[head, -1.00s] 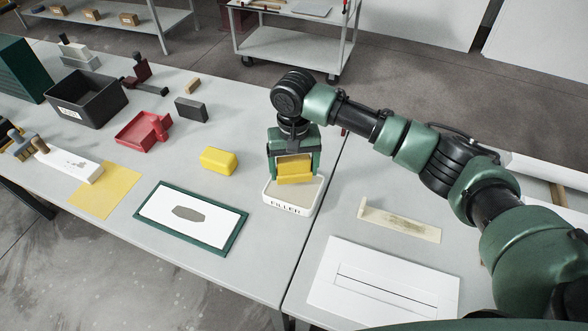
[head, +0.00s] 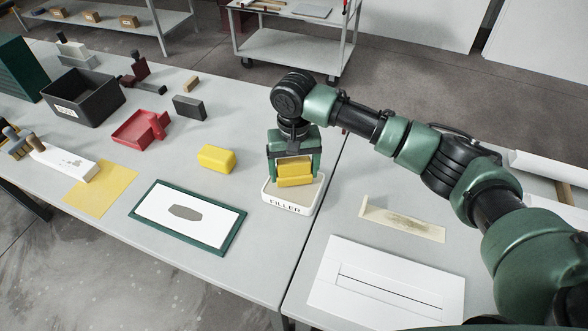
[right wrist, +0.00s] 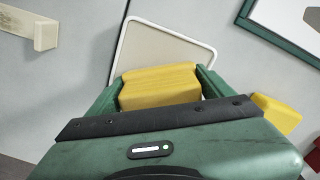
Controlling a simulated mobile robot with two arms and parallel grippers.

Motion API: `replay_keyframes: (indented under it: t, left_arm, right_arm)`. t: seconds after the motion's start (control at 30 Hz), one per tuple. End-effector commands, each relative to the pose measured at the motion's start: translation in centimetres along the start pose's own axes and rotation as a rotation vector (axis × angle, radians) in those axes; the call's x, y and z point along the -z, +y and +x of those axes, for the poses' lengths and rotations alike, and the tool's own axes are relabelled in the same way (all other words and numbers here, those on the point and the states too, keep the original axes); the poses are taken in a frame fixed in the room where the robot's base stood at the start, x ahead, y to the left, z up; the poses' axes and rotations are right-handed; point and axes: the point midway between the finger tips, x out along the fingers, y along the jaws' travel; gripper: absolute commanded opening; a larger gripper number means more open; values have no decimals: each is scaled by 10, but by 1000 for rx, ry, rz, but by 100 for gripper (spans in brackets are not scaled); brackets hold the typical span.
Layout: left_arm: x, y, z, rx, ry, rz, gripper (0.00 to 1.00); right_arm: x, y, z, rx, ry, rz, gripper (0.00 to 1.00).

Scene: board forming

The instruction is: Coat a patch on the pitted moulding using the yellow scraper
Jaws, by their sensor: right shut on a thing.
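My right gripper (head: 294,176) points down and is shut on the yellow scraper (head: 295,182), over the white filler tray (head: 287,208). The scraper's yellow body (right wrist: 158,86) also shows between the green fingers in the right wrist view, with the tray (right wrist: 166,47) beyond it. Whether its lower edge touches the filler is hidden. A cream L-shaped moulding (head: 402,218) with a rough brownish patch lies right of the tray. My left gripper is out of view.
A loose yellow block (head: 216,157) lies left of the tray. A green-framed board (head: 236,238) with a grey patch lies in front. A slotted white panel (head: 390,275) is at the front right. A red tray (head: 128,134) and a dark bin (head: 82,100) stand at the left.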

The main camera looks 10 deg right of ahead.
Motion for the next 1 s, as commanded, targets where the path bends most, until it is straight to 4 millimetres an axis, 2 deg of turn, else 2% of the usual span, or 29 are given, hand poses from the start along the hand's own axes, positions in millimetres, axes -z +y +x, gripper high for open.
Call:
replay_keyframes:
  t: [1.0]
  left_arm:
    - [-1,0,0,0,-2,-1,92]
  right_arm:
    - [0,0,10,1,0,0,49]
